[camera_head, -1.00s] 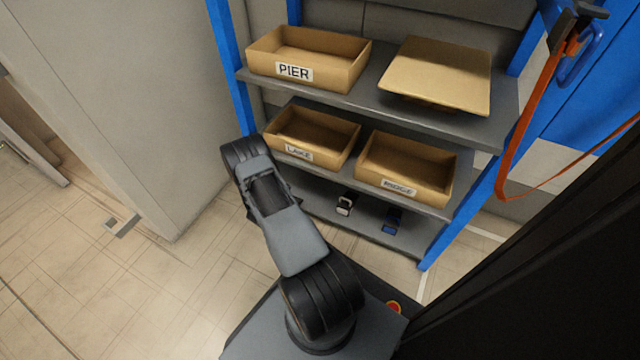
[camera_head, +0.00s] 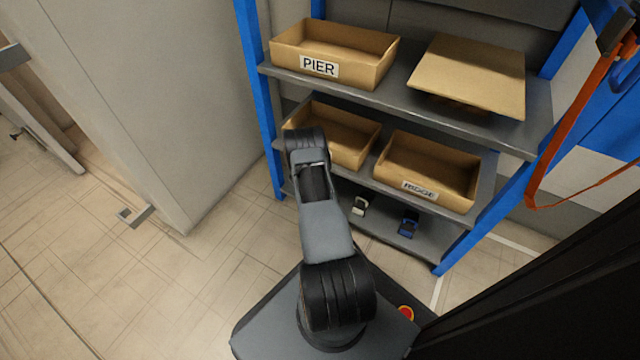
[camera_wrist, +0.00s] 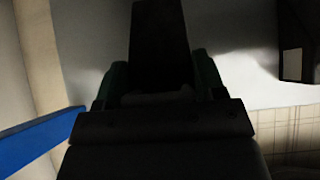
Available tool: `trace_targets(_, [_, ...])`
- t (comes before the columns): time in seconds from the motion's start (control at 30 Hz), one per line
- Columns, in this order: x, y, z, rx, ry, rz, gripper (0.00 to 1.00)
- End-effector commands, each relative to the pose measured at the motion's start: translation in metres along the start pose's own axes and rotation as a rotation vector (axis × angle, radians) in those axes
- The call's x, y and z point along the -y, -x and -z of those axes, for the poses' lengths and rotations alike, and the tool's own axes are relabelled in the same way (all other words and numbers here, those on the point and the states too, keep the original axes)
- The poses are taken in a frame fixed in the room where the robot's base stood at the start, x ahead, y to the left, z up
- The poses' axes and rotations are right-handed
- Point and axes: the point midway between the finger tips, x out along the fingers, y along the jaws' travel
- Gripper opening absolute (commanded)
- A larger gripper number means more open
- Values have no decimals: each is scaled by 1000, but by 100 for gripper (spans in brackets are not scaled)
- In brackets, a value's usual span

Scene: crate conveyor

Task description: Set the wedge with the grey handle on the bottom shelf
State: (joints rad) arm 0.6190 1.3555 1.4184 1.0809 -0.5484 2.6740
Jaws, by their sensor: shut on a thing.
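In the wrist view my gripper (camera_wrist: 160,85) is shut on a dark, wedge-like thing (camera_wrist: 160,38) that points up the picture. A dim greyish strip shows between the green-edged fingers; I cannot tell for sure whether it is the handle. In the head view my arm hides the gripper and the held wedge. The bottom shelf (camera_head: 385,228) of the blue rack holds a thing with a white handle (camera_head: 360,205) and a blue one (camera_head: 409,222). A dark thing with a pale panel (camera_wrist: 292,64) stands at the wrist view's right edge.
The PIER crate (camera_head: 318,67) and a flat tan board (camera_head: 470,72) are on the upper shelf. A crate partly behind my arm (camera_head: 355,150) and the RIDGE crate (camera_head: 425,187) are on the middle shelf. A blue upright (camera_wrist: 40,138) crosses the wrist view's lower left.

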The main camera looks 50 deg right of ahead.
Motion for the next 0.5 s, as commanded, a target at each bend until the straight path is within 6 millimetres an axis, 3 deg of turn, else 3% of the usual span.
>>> trace_targets(0.2, [1, -25, 20, 2, -1, 1, 22])
trace_targets(0.5, [1, -27, 21, 3, -2, 1, 22])
